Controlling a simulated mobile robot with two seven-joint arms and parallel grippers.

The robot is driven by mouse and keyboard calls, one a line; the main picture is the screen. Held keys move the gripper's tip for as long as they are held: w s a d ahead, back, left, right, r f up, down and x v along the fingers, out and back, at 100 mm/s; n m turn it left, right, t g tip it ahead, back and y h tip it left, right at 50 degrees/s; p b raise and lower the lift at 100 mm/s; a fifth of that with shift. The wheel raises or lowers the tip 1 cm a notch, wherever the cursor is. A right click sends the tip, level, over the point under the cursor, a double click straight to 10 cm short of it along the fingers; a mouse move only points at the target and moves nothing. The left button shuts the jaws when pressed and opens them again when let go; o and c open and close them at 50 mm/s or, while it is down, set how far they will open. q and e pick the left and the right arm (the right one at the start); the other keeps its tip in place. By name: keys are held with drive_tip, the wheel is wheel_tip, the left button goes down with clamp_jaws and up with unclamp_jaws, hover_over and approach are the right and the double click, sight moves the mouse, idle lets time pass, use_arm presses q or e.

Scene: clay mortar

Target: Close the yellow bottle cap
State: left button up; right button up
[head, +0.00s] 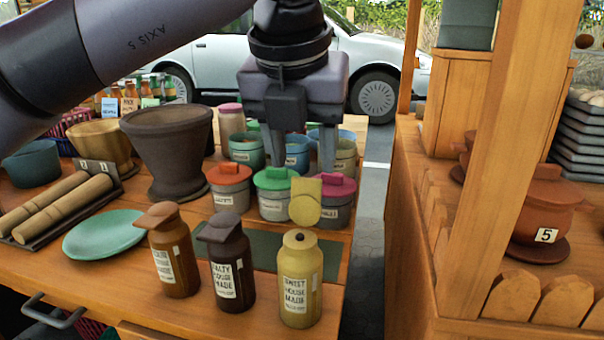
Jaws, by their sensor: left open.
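The yellow bottle (300,290) stands upright near the front right of the wooden table. Its yellow cap (305,202) is tipped up above and behind the neck, so the bottle's round top (299,238) is exposed. My left gripper (300,150) points down with its two fingers apart, behind and above the cap, over the row of lidded jars. Nothing shows between its fingers. I cannot tell how far it is from the cap in depth. My right gripper is not in the head view.
A brown bottle (173,255) and a dark bottle (226,262) with lowered caps stand left of the yellow one. Several lidded jars stand behind. A green plate (103,235), clay mortar (168,150) and wooden rollers (60,205) lie further left. A wooden post (510,150) rises at right.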

sight(307, 178)
use_arm(q)
drive_tip(key=shift+x, duration=2)
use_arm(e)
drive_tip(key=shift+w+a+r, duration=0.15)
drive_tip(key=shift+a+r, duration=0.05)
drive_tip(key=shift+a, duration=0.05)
